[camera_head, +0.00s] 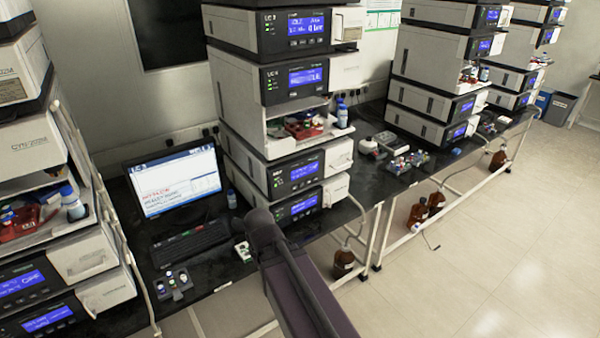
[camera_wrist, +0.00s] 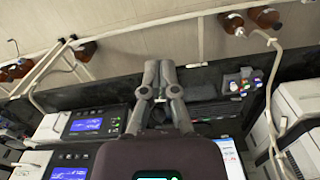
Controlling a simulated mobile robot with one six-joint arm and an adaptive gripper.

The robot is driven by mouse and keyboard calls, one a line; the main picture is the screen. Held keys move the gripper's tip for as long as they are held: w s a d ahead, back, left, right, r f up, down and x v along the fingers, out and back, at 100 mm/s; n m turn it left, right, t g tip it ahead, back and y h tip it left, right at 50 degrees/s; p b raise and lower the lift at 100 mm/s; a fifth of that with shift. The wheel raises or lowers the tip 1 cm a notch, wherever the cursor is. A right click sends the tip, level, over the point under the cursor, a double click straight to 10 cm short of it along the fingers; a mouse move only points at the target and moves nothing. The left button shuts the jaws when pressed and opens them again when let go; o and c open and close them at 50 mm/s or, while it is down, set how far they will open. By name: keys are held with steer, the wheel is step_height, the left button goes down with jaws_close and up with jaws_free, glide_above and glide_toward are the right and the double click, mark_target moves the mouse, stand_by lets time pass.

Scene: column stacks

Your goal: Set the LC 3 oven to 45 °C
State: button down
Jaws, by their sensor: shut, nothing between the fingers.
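Several stacks of white and dark instrument modules with blue displays stand along the bench. I cannot read for certain which one is LC 3, nor which module is its oven. The nearer middle stack has an upper module (camera_head: 297,76) and lower modules (camera_head: 295,175) with lit displays; their digits are too small to read. My gripper (camera_wrist: 159,68) shows in the wrist view with its two grey fingers together, shut and empty, above the bench edge. Two lit module displays show at its left, apart from it. In the head view my dark arm hides the gripper.
A monitor (camera_head: 178,180) and a keyboard (camera_head: 190,243) stand left of the middle stack. Small vials (camera_head: 408,162) sit on the bench between stacks. Brown bottles (camera_head: 344,262) stand under the bench, with tubing beside them. The floor (camera_head: 480,260) at right is clear.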

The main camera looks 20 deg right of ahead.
mark_target(309, 181)
stand_by(0.7)
steer(key=w+d+f+m+t+y+b, duration=0.25)
steer(key=w+d+t+b, duration=0.2)
steer(key=w+d, duration=0.95)
steer(key=w+d+m+t+b, duration=0.1)
steer(key=w+d, duration=0.2)
steer(key=d, duration=0.3)
steer(key=w+d+m+t+h+b, duration=0.1)
steer(key=w+d+t, duration=0.1)
steer(key=w+d, duration=0.2)
steer(key=w+d+m+t+h+b, duration=0.1)
steer(key=w+d+m+b, duration=0.1)
steer(key=d, duration=0.8)
steer(key=shift+w+d+f, duration=0.25)
steer(key=shift+w+f, duration=0.15)
steer(key=shift+w, duration=0.4)
steer(key=shift+w, duration=0.15)
steer(key=w+a, duration=0.1)
steer(key=w, duration=0.7)
steer(key=shift+w+a, duration=0.2)
steer(key=shift+a, duration=0.05)
